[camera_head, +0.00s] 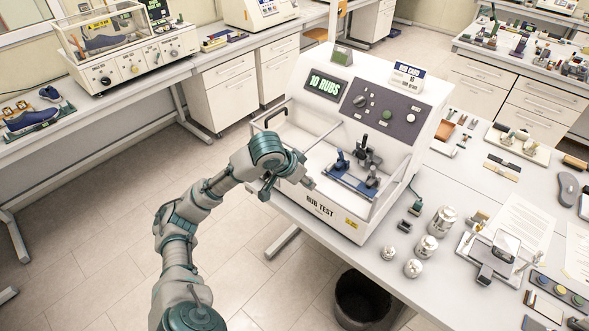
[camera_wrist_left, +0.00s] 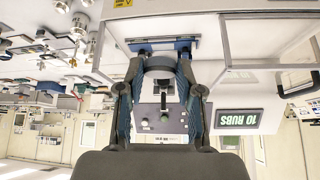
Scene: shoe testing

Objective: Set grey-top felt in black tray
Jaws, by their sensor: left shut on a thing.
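My left gripper (camera_head: 307,181) is at the open front left side of the white rub test machine (camera_head: 333,209). In the left wrist view its two fingers (camera_wrist_left: 160,72) are closed around a round, dark grey piece (camera_wrist_left: 159,62), which looks like the grey-top felt. In the head view that piece is too small to make out clearly. Inside the machine, a blue carriage (camera_head: 350,181) with dark clamps stands to the right of the gripper, apart from it. I cannot tell for certain which thing is the black tray. My right gripper is not in view.
The machine's side frame and front wall (camera_head: 310,205) stand close to the gripper. Several metal weights (camera_head: 426,246) stand on the table to the right. A dark bin (camera_head: 361,299) is on the floor below. Open floor lies left of my arm.

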